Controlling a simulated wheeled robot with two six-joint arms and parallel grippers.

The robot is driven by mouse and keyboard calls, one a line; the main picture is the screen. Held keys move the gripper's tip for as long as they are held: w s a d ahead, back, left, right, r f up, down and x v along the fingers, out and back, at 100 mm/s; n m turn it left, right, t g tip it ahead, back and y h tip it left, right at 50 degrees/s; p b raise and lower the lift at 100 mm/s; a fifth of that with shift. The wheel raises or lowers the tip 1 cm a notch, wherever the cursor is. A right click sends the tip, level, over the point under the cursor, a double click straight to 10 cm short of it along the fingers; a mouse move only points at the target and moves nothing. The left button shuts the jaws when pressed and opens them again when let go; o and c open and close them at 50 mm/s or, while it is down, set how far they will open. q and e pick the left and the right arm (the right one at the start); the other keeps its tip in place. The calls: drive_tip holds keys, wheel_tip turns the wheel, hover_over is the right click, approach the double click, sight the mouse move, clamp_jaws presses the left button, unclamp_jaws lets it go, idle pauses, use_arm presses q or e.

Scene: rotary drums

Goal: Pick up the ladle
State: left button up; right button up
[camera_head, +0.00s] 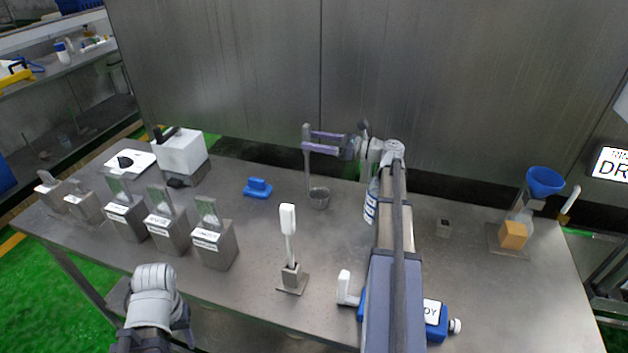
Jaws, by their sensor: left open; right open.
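The ladle (319,199) has a grey metal cup low over the table and a thin upright handle rising from it. My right gripper (307,140) reaches in from the right with two purple fingers. It is open, with its fingertips at the upper part of the ladle handle. The handle appears to be at or between the tips; I cannot tell whether they touch it. Whether the cup rests on the table is also unclear. Part of my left arm shows at the lower left, but its gripper is not visible.
The metal table (250,215) holds several labelled grey boxes at left, a white-topped device (181,152), a blue block (257,188), a white-handled brush in a stand (289,222) and a blue funnel (545,181). My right arm covers a blue bottle (436,320). A metal wall stands behind.

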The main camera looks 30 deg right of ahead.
drive_tip(key=shift+x, duration=0.8)
clamp_jaws()
idle(0.8)
